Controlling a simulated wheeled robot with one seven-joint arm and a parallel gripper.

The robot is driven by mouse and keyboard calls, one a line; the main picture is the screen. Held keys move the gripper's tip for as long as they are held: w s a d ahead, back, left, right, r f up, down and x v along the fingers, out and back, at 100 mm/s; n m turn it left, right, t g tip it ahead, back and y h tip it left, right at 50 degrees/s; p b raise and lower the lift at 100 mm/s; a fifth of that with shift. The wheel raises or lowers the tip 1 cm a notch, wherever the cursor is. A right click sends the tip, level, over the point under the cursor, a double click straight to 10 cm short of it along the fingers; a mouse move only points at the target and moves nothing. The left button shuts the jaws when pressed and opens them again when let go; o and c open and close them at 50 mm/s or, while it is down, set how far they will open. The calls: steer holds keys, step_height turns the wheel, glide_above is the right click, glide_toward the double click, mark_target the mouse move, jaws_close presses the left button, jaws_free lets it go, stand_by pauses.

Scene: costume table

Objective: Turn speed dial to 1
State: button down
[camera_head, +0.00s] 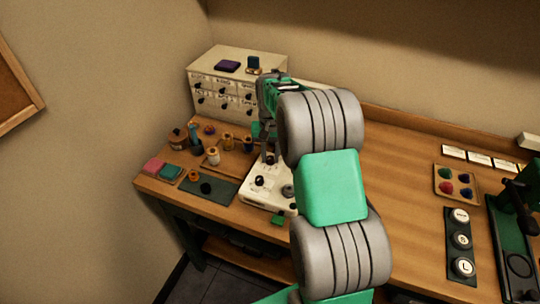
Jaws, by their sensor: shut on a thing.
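My gripper (270,157) points down over the machine, just behind the black knob. It is shut on a small dark part at its fingertips, which seems to be the speed dial. The dial's marks and setting are too small and too covered to read.
A white drawer cabinet (222,88) stands behind left. Thread spools (213,155) and a green mat (208,188) lie left of the machine. A tray of coloured pieces (456,182) and a black button strip (460,242) lie right.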

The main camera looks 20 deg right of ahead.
mark_target(270, 158)
steer(key=c, duration=1.1)
jaws_free()
steer(key=shift+c, duration=0.2)
steer(key=shift+r, duration=0.1)
step_height(270, 158, up, 8)
steer(key=shift+f+b, duration=0.25)
steer(key=shift+b, duration=0.55)
steer(key=shift+r, duration=0.1)
